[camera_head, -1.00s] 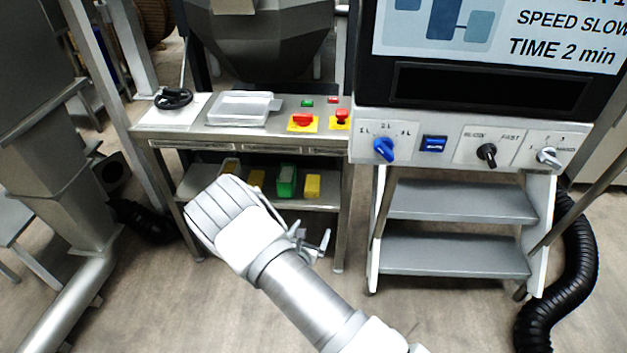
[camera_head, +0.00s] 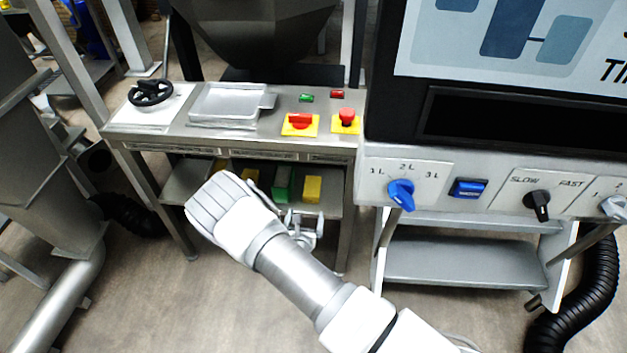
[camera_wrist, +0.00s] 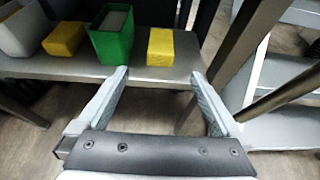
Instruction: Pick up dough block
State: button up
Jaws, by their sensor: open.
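Two yellow blocks, which look like the dough blocks, sit on the lower shelf (camera_wrist: 75,66) of the metal table. One yellow block (camera_wrist: 161,46) is right of a green container (camera_wrist: 112,42); the other yellow block (camera_wrist: 64,38) is left of it. In the head view the right yellow block (camera_head: 312,189) and the green container (camera_head: 283,183) show beyond my arm. My gripper (camera_wrist: 160,78) is open and empty. Its fingertips point toward the shelf's front edge, with the right yellow block beyond the gap between them. In the head view my wrist partly hides the gripper (camera_head: 308,228).
A pale container (camera_wrist: 22,32) stands at the shelf's left. A metal table leg (camera_wrist: 246,45) rises right of my gripper. The table top (camera_head: 262,130) carries a tray (camera_head: 225,105) and red switches. A control panel (camera_head: 480,180) and grey steps (camera_head: 460,262) are at right.

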jog(key=w, duration=0.1)
jog(key=b, duration=0.4)
send_near(312, 192)
jog(key=w, duration=0.1)
jog(key=w+r, duration=0.1)
jog(key=w, duration=0.1)
jog(key=b+x, duration=0.2)
jog(key=x, duration=0.3)
jog(key=shift+w+d+f, duration=0.1)
jog(key=shift+w, duration=0.05)
jog(key=shift+w+b, duration=0.4)
jog(key=shift+w, duration=0.15)
jog(key=c, duration=1.5)
grip_shut()
